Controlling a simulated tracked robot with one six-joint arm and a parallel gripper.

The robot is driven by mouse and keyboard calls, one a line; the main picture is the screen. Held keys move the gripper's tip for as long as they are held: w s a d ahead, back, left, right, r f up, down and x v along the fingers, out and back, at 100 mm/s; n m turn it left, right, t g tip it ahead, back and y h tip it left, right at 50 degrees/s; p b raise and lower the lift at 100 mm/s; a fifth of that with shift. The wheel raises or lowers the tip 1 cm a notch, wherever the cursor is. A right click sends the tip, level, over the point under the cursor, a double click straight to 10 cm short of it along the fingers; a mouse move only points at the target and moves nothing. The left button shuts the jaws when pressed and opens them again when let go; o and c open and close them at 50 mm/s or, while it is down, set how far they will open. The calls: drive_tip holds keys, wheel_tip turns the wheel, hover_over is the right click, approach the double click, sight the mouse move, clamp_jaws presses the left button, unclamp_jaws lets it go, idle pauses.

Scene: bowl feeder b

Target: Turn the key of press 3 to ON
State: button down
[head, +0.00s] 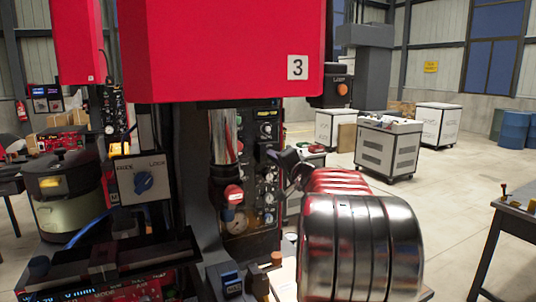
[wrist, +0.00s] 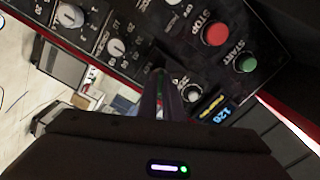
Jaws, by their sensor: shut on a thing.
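Press 3 (head: 220,50) is the red machine in the head view, with a white "3" plate on its front. Its dark control panel (head: 266,190) carries knobs and gauges below the red body. The panel fills the top of the wrist view (wrist: 140,45), tilted. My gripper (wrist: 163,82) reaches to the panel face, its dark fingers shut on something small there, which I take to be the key. The fingers hide the key, so its setting cannot be read. In the head view my gripper (head: 284,158) is at the panel's right edge, partly hidden by my arm.
In the wrist view a red STOP button (wrist: 215,34), a green START button (wrist: 246,63) and a lit display (wrist: 213,105) are right of my fingers; white knobs (wrist: 116,47) are left. A selector box (head: 142,180) stands left in the head view. White cabinets (head: 388,147) stand behind.

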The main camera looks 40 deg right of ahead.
drive_tip(key=shift+m, duration=1.2)
drive_tip(key=shift+r+m, duration=0.1)
drive_tip(key=shift+m, duration=1.8)
drive_tip(key=c, duration=1.8)
unclamp_jaws()
drive_tip(key=shift+c, duration=0.2)
drive_tip(key=shift+s, duration=0.1)
drive_tip(key=v, duration=0.7)
